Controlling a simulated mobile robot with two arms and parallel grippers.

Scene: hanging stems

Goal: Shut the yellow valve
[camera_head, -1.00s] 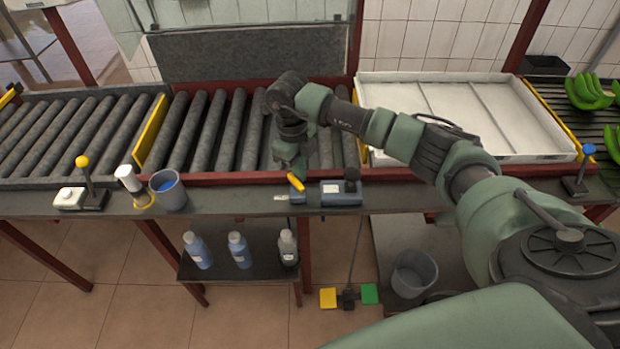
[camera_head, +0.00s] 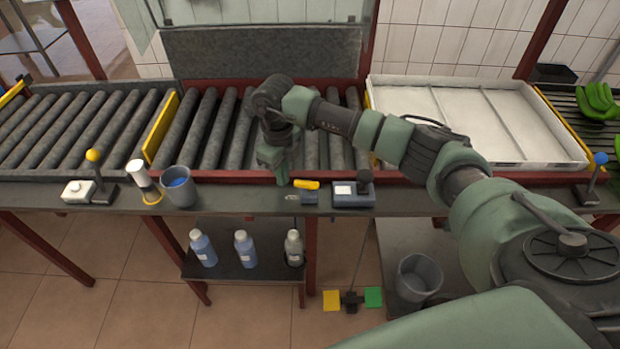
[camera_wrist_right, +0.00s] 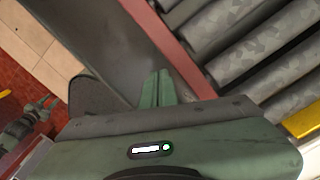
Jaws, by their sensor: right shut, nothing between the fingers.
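The yellow valve handle (camera_head: 307,185) lies nearly level, left to right, above its small blue-grey body (camera_head: 302,199) at the bench's front edge in the head view. My right gripper (camera_head: 282,181) points down just left of the handle, and a small gap shows between them. In the right wrist view the two green fingers (camera_wrist_right: 158,82) are together and empty; I cannot make out the valve there.
A blue-grey box with a dark knob (camera_head: 354,193) stands right of the valve. A grey cup (camera_head: 180,190) and a yellow-knobbed lever (camera_head: 95,170) stand to the left. The roller conveyor (camera_head: 215,130) lies behind. Bottles (camera_head: 245,252) stand on a lower shelf.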

